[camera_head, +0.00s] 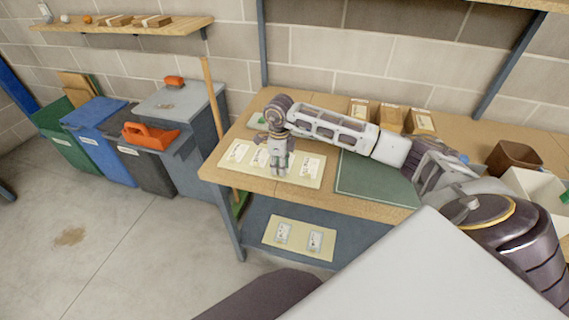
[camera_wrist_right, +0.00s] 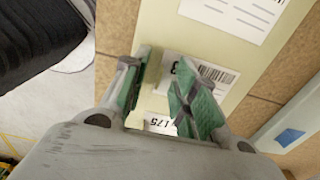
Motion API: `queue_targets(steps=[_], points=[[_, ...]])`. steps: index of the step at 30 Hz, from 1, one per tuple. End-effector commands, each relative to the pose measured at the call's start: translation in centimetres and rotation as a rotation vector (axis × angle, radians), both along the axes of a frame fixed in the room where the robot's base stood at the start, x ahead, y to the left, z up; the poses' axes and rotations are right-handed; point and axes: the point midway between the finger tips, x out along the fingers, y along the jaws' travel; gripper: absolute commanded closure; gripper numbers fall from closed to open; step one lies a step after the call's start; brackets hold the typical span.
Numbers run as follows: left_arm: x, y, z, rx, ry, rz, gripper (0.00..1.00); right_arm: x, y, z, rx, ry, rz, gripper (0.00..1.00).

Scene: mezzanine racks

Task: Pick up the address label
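A cream sheet (camera_head: 300,182) with several white printed labels lies on the workbench. One label (camera_head: 237,152) is at its left end, another (camera_head: 262,158) beside it, and one (camera_head: 310,168) at its right. In the right wrist view, a label with text lines (camera_wrist_right: 235,14) lies at the top, and a barcode label (camera_wrist_right: 212,74) is partly behind the fingers. I cannot tell for certain which is the address label. My right gripper (camera_head: 278,168) points down over the sheet; its green-padded fingers (camera_wrist_right: 165,95) are apart with nothing held between them. My left gripper is not in view.
A green mat (camera_head: 372,183) lies right of the sheet. Small cardboard boxes (camera_head: 390,118) stand at the back of the bench. A second sheet (camera_head: 299,250) with labels is on the lower shelf. Bins (camera_head: 100,130) stand left of the bench.

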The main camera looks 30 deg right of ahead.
Motion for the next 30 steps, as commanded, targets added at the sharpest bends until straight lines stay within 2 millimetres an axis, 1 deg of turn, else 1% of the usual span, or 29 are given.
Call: queue_targets(steps=[2,9,23,26,30], points=[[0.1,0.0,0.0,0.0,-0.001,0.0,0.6,0.0,0.0,0.0,0.0,0.0,0.0,0.71],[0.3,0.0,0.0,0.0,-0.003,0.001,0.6,0.0,0.0,0.0,0.0,0.0,0.0,1.0],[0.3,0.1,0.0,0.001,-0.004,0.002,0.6,0.0,0.0,0.2,0.0,-0.001,0.0,1.0],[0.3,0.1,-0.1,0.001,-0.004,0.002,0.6,0.1,0.0,0.6,-0.001,-0.002,0.0,1.0],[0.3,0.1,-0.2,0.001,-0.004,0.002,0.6,0.1,0.0,1.8,0.0,-0.004,0.0,1.0]])
